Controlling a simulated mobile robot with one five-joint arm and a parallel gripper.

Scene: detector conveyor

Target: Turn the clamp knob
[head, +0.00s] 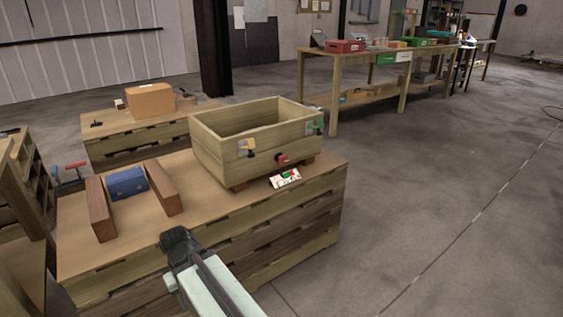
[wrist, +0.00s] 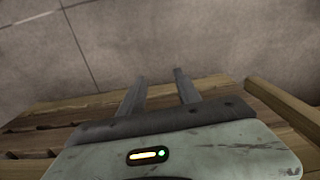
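A wooden open-topped box (head: 218,156) stands on blocks on the wooden workbench (head: 140,220). Its near side carries a yellow knob-like fitting (head: 249,146) on a pale plate and a red one (head: 283,159) lower down. A green one (head: 318,124) is at its right corner. I cannot tell which is the clamp knob. My gripper (head: 176,242) is at the bench's front edge, left of and nearer than the box, apart from all the fittings. In the wrist view my gripper (wrist: 158,76) has two separated fingers with nothing between them. No knob is identifiable there.
A blue block (head: 127,184) lies between two brown blocks (head: 101,208) (head: 163,187) on the bench. A small printed card (head: 286,178) lies before the box. An orange box (head: 151,101) sits on another bench behind.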

